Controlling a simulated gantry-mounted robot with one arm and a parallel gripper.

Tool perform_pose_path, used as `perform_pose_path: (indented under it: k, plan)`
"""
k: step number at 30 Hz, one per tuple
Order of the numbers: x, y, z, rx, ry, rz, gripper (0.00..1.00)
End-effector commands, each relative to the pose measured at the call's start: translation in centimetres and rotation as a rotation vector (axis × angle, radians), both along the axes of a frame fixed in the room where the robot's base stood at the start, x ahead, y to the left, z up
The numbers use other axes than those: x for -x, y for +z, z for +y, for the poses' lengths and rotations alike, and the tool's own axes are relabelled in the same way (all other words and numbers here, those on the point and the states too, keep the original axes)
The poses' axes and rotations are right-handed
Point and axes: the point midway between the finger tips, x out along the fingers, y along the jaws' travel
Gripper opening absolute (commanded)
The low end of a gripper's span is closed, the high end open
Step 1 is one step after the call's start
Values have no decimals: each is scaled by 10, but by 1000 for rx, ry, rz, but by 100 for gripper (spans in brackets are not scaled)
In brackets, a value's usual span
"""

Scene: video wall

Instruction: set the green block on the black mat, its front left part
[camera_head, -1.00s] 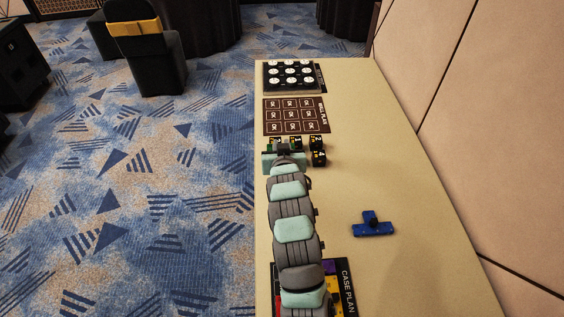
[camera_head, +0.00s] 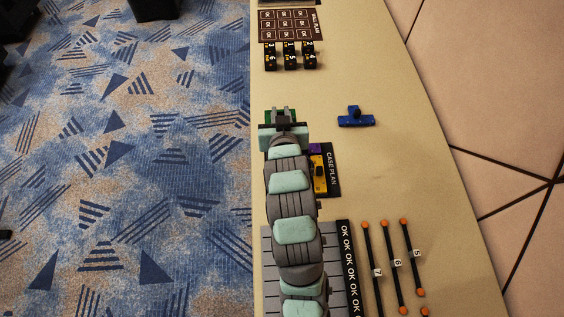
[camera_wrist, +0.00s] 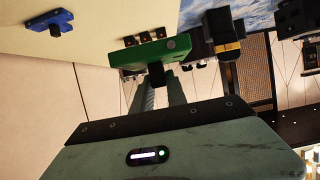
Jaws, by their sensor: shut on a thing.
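The green block (camera_wrist: 150,52) is held in my gripper (camera_wrist: 157,78), well up in the wrist view. In the head view a little green of the block (camera_head: 269,117) shows beside my gripper (camera_head: 283,112), which hides the rest. The black mat (camera_head: 331,178) with the words CASE PLAN lies under and to the right of my arm. A yellow block (camera_head: 317,172) and a purple block (camera_head: 315,148) show on it. My gripper is near the mat's far edge. My arm hides the mat's left part.
A blue block (camera_head: 356,118) stands right of my gripper. Several numbered black blocks (camera_head: 290,55) and a brown mat (camera_head: 290,24) lie farther off. A grey OK board (camera_head: 340,240) and orange-tipped rods (camera_head: 388,265) are nearer. The table's middle right is clear.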

Motion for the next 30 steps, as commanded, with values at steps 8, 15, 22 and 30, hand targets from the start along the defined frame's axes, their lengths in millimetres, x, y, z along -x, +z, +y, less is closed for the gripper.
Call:
perform_pose_path:
  k: [8, 15, 22, 30]
  plan:
    - [1, -77, 1, -1, 1, 5, 0]
    - [1, -134, 1, 0, 1, 4, 0]
    - [0, -152, 1, 0, 1, 1, 0]
    - [0, -187, 0, 0, 0, 4, 0]
